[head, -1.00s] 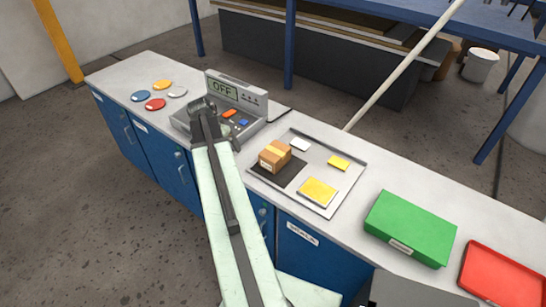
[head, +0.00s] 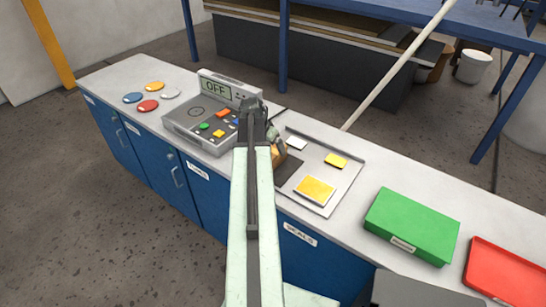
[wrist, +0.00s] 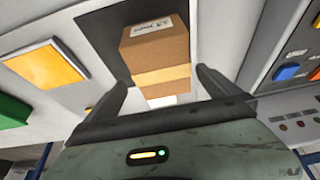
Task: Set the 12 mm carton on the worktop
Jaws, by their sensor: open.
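A brown carton (wrist: 155,52) with a tan tape band stands on a black mat (wrist: 98,45) in the wrist view; its small label is too blurred to read. In the head view the carton (head: 280,156) is mostly hidden behind my arm, at the left part of a grey tray (head: 312,205) on the worktop (head: 350,219). My gripper (wrist: 163,88) is open, with one finger to each side of the carton's near end in the wrist view. I cannot tell whether either finger touches it.
A yellow pad (head: 315,190), a smaller yellow piece (head: 336,160) and a white piece (head: 297,143) lie in the tray. A grey device reading OFF (head: 205,118) stands to the left. A green box (head: 410,226) and red tray (head: 505,275) are right. Worktop between tray and green box is clear.

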